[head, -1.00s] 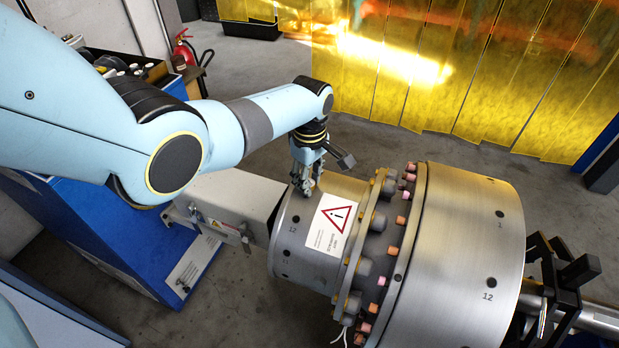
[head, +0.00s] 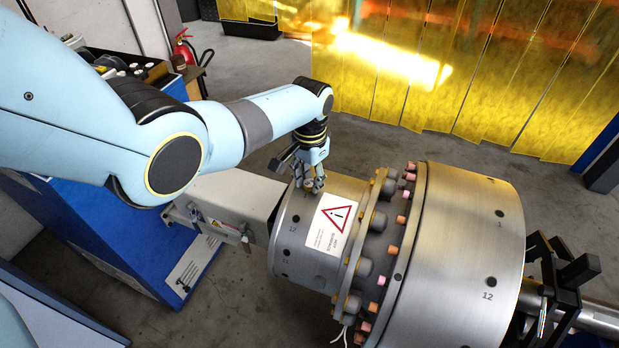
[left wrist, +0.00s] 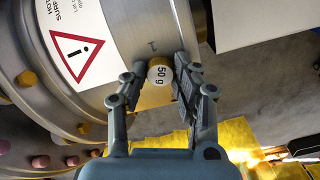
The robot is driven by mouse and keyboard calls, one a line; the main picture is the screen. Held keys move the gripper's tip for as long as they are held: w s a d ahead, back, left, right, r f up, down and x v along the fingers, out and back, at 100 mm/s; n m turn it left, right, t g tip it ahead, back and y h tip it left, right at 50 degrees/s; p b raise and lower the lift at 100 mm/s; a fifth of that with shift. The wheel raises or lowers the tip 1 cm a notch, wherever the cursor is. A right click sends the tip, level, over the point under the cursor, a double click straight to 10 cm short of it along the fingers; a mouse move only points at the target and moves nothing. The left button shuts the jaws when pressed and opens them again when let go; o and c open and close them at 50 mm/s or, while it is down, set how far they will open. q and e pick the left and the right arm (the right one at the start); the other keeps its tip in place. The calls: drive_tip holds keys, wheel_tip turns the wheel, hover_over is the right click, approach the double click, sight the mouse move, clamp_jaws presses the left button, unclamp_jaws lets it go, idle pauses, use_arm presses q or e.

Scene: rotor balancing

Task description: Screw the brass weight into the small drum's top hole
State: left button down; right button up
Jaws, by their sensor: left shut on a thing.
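The small drum (head: 300,235) is a steel cylinder with a warning label, and it joins the large drum on its right. My left gripper (head: 317,190) points down at the small drum's top. It is shut on the brass weight (head: 309,186). My right gripper is not in view.
The large drum (head: 465,230) carries a ring of bolts (head: 401,220) on its flange, close to my left gripper. A blue cabinet (head: 120,240) stands at the left. Yellow strip curtains (head: 450,70) hang behind. The floor between is clear.

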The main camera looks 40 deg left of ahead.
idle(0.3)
use_arm(q)
drive_tip(key=m, duration=0.4)
drive_tip(key=shift+m, duration=0.3)
drive_tip(key=m, duration=0.3)
drive_tip(key=shift+m, duration=0.3)
drive_tip(key=m, duration=0.8)
drive_tip(key=shift+m, duration=0.3)
drive_tip(key=c, duration=0.9)
unclamp_jaws()
drive_tip(key=shift+m, duration=0.3)
drive_tip(key=shift+c, duration=1)
